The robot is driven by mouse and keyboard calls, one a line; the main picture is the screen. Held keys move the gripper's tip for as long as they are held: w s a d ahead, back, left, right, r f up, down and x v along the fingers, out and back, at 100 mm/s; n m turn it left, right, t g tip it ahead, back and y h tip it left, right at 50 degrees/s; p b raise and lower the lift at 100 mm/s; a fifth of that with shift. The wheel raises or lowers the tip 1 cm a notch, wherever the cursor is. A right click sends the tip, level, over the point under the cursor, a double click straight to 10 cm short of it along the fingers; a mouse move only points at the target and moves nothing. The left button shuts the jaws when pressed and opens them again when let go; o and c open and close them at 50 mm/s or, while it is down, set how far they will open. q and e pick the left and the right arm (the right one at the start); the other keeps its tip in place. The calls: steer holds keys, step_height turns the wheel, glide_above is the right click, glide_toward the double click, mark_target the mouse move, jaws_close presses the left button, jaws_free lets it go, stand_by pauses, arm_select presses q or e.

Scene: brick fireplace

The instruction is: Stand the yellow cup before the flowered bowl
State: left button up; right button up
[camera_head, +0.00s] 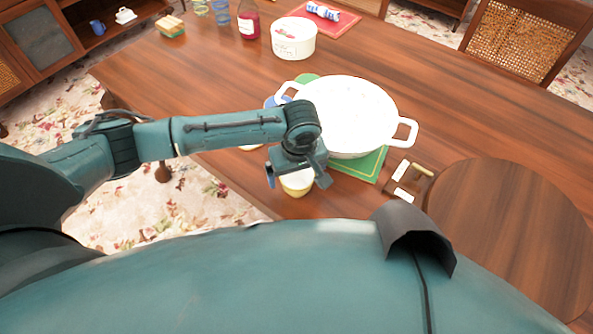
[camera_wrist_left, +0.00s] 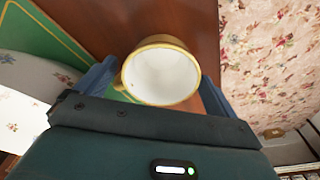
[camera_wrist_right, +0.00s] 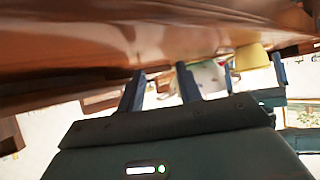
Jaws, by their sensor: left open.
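The yellow cup (camera_head: 298,183) is upright on the table near its front edge, partly hidden by my left gripper (camera_head: 297,174). In the left wrist view the cup (camera_wrist_left: 161,74) shows its pale inside, with its handle to the left. It sits between the open, spread fingers of my left gripper (camera_wrist_left: 155,88); I cannot tell whether they touch it. The white flowered bowl (camera_head: 350,112), with two handles, stands on a green mat (camera_head: 362,165) behind and right of the cup. Its flowers show in the left wrist view (camera_wrist_left: 22,115). My right gripper (camera_wrist_right: 159,88) is open and empty.
A small wooden item (camera_head: 408,180) and a round wooden top (camera_head: 510,225) lie right of the mat. A blue-rimmed thing (camera_head: 272,101) is partly behind my left arm. A white tub (camera_head: 294,40), bottle (camera_head: 248,22) and sponge (camera_head: 170,27) stand farther back.

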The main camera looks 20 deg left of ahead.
steer(key=shift+s+d+p, duration=0.15)
steer(key=shift+p, duration=0.25)
arm_select(q)
step_height(320, 180, up, 12)
steer(key=s, duration=0.1)
steer(key=shift+d, duration=0.45)
arm_select(e)
steer(key=shift+f, duration=0.1)
steer(key=shift+w+r, duration=0.2)
arm_select(q)
steer(key=shift+s, duration=0.15)
